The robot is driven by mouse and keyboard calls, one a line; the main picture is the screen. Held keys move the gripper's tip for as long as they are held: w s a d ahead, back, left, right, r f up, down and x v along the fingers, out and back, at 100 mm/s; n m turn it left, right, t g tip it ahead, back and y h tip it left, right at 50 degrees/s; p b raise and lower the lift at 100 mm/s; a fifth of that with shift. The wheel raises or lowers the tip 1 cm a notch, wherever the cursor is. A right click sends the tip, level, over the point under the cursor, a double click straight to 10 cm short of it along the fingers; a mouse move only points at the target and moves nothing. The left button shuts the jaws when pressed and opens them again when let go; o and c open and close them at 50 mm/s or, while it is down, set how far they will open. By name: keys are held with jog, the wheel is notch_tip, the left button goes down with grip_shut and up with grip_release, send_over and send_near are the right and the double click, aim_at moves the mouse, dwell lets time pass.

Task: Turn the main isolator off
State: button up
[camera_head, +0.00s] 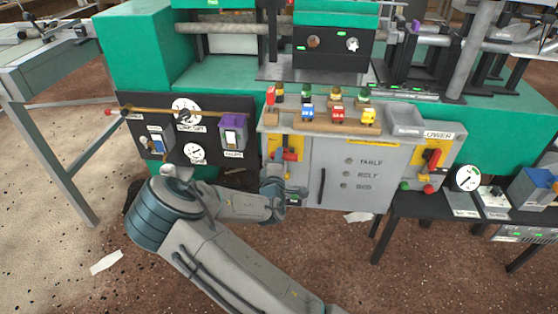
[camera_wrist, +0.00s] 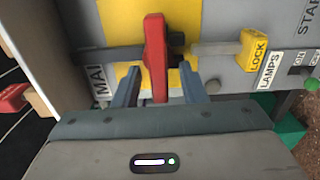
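The main isolator's red handle (camera_wrist: 155,52) sits on a yellow plate (camera_wrist: 118,22) on a grey cabinet face. It stands upright in the wrist view, across a dark grey bar. A label (camera_wrist: 98,80) beside it reads "MAI", the rest hidden. In the head view the red handle (camera_head: 291,155) is small and lies roughly sideways. My gripper (camera_wrist: 160,82) is open, with one blue-grey finger on each side of the handle's near part. Gaps show between fingers and handle. In the head view my gripper (camera_head: 285,186) is just below the isolator, partly merged with it.
A yellow LOCK tag (camera_wrist: 254,49) sits at the bar's right end. A LAMPS label (camera_wrist: 270,70) and knobs are further right. The cabinet door (camera_head: 350,178) has a dark vertical handle (camera_head: 321,186).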

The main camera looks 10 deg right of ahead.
jog(key=shift+s, duration=0.15)
jog(key=p+v, duration=0.1)
jog(key=v, duration=1.2)
jog(key=shift+s, duration=0.3)
jog(key=shift+p, duration=0.3)
